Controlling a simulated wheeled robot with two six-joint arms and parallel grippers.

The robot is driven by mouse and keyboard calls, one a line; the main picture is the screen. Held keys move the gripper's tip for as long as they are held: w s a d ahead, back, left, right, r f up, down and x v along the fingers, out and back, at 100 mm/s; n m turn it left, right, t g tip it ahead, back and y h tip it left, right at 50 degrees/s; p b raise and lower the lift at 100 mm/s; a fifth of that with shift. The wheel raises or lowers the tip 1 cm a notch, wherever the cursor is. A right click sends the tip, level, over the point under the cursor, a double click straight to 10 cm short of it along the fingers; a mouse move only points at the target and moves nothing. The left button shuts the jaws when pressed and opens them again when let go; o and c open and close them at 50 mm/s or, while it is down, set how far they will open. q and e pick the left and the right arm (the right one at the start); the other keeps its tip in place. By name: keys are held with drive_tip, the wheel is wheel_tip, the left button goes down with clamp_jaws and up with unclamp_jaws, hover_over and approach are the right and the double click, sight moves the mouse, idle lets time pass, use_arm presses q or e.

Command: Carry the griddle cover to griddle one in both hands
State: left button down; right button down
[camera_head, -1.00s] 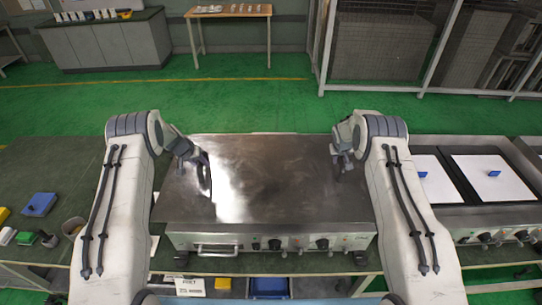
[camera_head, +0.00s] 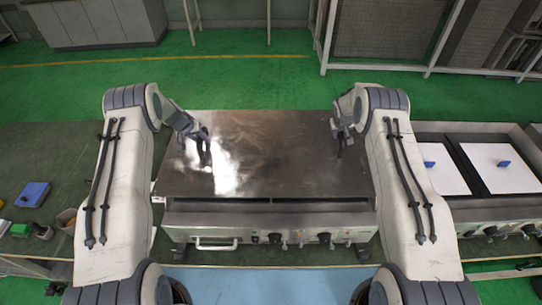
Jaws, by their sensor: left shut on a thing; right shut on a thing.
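The griddle cover (camera_head: 262,155) is a wide, dark, shiny metal sheet in the middle of the head view. My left gripper (camera_head: 203,148) is shut on it near its left side, and my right gripper (camera_head: 341,142) is shut on it near its right side. The cover looks roughly level above a steel griddle (camera_head: 270,222), whose front panel with knobs and a handle shows below it. A dark gap shows between the cover's front edge and that panel. The cover hides the griddle's top. I cannot tell whether this is griddle one.
At the right stands another steel unit (camera_head: 490,215) with two white plates (camera_head: 505,170) bearing blue handles. Green floor (camera_head: 240,85) lies open behind, before a mesh fence (camera_head: 385,40).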

sight(205, 148)
use_arm(q)
drive_tip(key=shift+w, duration=0.1)
use_arm(e)
drive_tip(key=shift+w, duration=0.1)
